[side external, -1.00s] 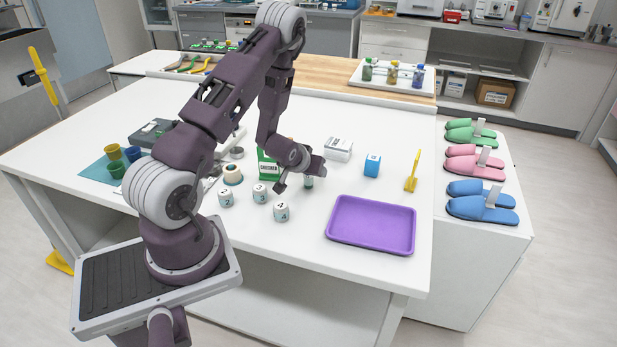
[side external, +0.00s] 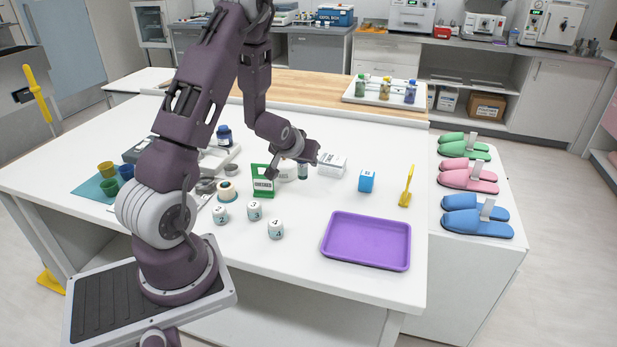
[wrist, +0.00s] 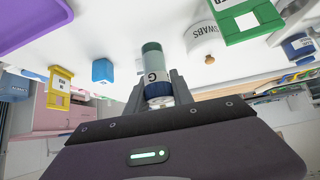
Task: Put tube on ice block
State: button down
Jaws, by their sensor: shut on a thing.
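The tube (wrist: 155,72), a small cylinder with a dark green end and a white label marked G, is between the fingers of my gripper (wrist: 158,92) in the wrist view. In the side view my gripper (side external: 302,163) is shut on the tube (side external: 303,172), which hangs upright below it, apparently just above the table. A blue cube (side external: 366,182) with a small label, which looks like the ice block, stands on the table to the right of the tube. It also shows in the wrist view (wrist: 103,72). Its top looks bare.
A white box (side external: 331,166) stands close behind the tube, and a green-framed sign (side external: 262,181) to the left. A purple tray (side external: 325,245) and several numbered white pots (side external: 254,211) lie nearer the front.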

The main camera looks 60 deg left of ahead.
jog(key=w+d+r+m+t+h, duration=0.1)
jog(key=w+d+r+m+h, duration=0.15)
jog(key=w, duration=0.35)
jog(key=w+d+r+m+t+h, duration=0.1)
jog(key=w+r+m, duration=0.15)
jog(key=w, duration=0.45)
jog(key=r+m+h, duration=0.2)
jog(key=m+h, duration=0.2)
jog(key=m, duration=0.2)
send_over(374, 172)
notch_tip(374, 172, down, 10)
jog(key=shift+r, duration=0.15)
jog(key=c, duration=1.1)
grip_release()
